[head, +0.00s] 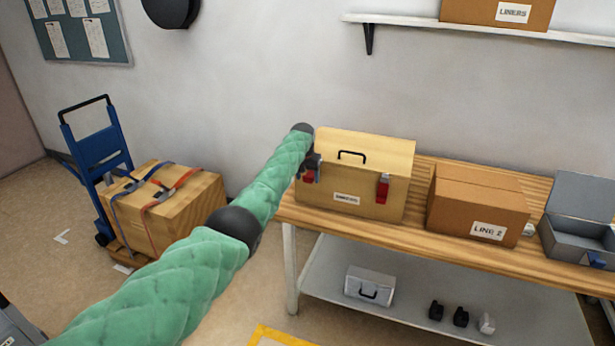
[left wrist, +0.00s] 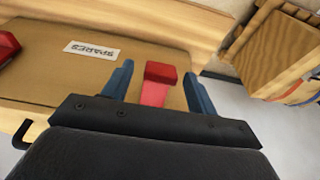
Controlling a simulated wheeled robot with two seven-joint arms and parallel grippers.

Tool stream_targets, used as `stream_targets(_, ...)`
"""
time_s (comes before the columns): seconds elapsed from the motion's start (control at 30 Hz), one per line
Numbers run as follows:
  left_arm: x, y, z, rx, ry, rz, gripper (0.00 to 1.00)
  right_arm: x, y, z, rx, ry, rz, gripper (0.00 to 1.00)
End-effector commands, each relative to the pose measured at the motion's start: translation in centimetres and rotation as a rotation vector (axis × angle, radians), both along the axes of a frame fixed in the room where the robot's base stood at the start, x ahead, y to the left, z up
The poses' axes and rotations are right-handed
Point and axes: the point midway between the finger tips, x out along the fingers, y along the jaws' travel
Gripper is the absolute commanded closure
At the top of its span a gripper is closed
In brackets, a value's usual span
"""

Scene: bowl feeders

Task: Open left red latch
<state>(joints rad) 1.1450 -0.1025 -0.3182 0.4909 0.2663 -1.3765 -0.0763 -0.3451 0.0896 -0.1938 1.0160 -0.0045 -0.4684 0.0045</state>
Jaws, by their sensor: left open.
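A tan wooden box (head: 360,190) with a black lid handle stands at the left end of the workbench, its lid closed. Its left red latch (head: 309,177) is partly hidden by my left gripper (head: 314,168). In the left wrist view the left red latch (left wrist: 158,84) sits between the two blue fingers of my left gripper (left wrist: 157,80), which are open with a gap on each side. The right red latch (head: 382,187) is on the same front face and shows at the left edge of the left wrist view (left wrist: 6,46). My right gripper is not in view.
A cardboard box (head: 478,202) and an open grey metal box (head: 580,222) stand further right on the workbench (head: 440,246). A lower shelf (head: 400,300) holds a small white case. A strapped crate (head: 185,212) on a blue hand truck (head: 92,150) stands on the left.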

Motion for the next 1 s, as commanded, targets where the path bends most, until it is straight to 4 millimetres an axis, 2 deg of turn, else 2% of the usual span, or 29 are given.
stream_targets(0.27, -0.2, 0.1, 1.1, 0.0, -0.001, 0.0, 0.42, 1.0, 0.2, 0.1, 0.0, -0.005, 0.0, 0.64)
stream_targets(0.4, -0.7, 0.3, 2.7, 0.0, -0.002, 0.0, 0.42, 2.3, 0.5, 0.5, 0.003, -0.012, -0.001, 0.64)
stream_targets(0.7, -1.5, 0.4, 6.5, 0.0, -0.001, -0.001, 0.42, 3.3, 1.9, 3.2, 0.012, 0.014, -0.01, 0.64)
stream_targets(1.0, -1.7, 0.5, 7.5, 0.0, 0.001, 0.0, 0.42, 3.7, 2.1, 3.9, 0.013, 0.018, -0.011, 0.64)
